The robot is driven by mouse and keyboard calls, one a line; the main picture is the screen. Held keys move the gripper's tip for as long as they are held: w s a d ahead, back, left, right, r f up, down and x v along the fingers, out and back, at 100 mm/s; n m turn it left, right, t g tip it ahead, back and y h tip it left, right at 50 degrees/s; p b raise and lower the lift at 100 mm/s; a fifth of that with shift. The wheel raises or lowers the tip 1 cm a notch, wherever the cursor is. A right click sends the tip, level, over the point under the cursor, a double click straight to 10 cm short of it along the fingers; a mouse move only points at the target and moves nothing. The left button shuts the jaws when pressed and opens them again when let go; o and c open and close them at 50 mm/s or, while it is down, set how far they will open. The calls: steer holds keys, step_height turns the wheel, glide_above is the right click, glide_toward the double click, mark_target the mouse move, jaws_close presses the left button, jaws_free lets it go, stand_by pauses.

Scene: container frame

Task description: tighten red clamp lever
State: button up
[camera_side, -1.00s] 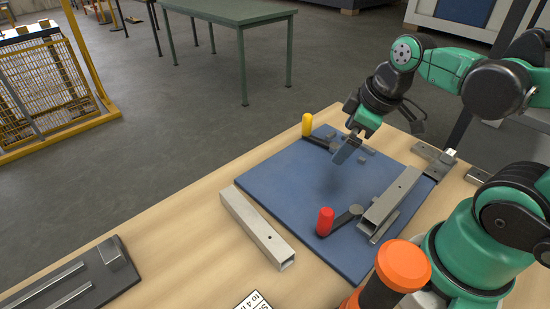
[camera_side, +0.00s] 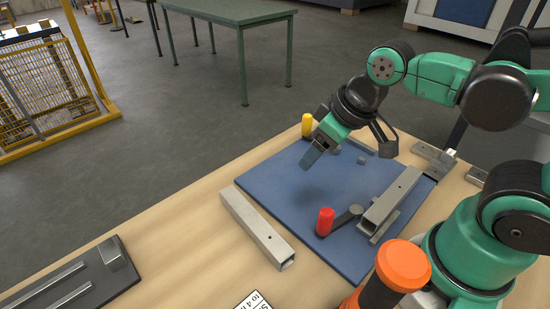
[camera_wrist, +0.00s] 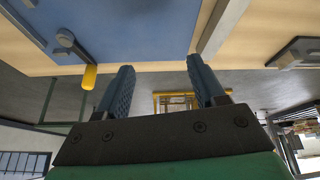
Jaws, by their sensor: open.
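The red clamp lever (camera_side: 325,221) has an upright red handle on a dark arm that runs right to a pivot by a metal profile. It sits near the front of the blue plate (camera_side: 292,188). My gripper (camera_side: 311,160) is in the air above the back part of the plate, beyond the red lever and apart from it. In the wrist view my gripper's two blue ribbed fingers (camera_wrist: 158,85) are spread with nothing between them. The red lever does not show in the wrist view.
A yellow-handled lever (camera_side: 307,125) stands at the plate's back corner, close to my gripper; its handle also shows in the wrist view (camera_wrist: 89,77). A square metal tube (camera_side: 256,228) lies along the plate's left edge. Another profile (camera_side: 390,196) lies at the right.

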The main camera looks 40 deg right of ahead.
mark_target(328, 212)
steer(key=s+a+n+g, duration=0.1)
steer(key=s, duration=0.1)
steer(key=s+a+f+n+g, duration=0.1)
steer(key=n+g, duration=0.1)
steer(key=s+a+f+n+g, duration=0.1)
steer(key=s+a+n+g, duration=0.1)
steer(key=shift+s+f+h, duration=0.15)
steer(key=shift+s+h, duration=0.15)
steer(key=shift+d+f, duration=0.1)
steer(key=shift+f, duration=2.6)
jaws_close()
